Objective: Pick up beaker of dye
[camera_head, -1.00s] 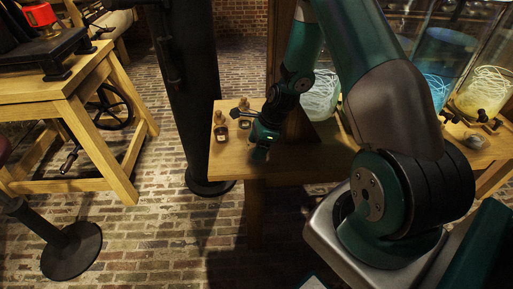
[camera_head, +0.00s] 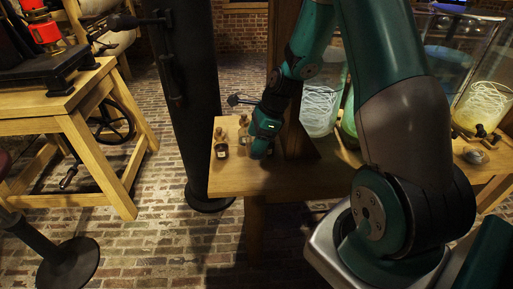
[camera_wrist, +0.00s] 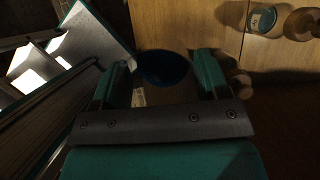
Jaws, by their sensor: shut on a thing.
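My gripper (camera_wrist: 162,70) is shut on the beaker of dye (camera_wrist: 165,68), which shows in the wrist view as a dark blue round shape between the two fingers. In the head view my gripper (camera_head: 262,147) points down over the left end of a wooden table (camera_head: 228,181). The beaker cannot be made out there. Whether it still touches the tabletop is not clear.
Small corked bottles (camera_head: 221,148) stand on the table just left of my gripper. A dark wooden upright (camera_head: 292,135) rises close to its right. Glass jars with pale coils (camera_head: 319,108) stand further right. Another wooden table (camera_head: 97,97) is at the left.

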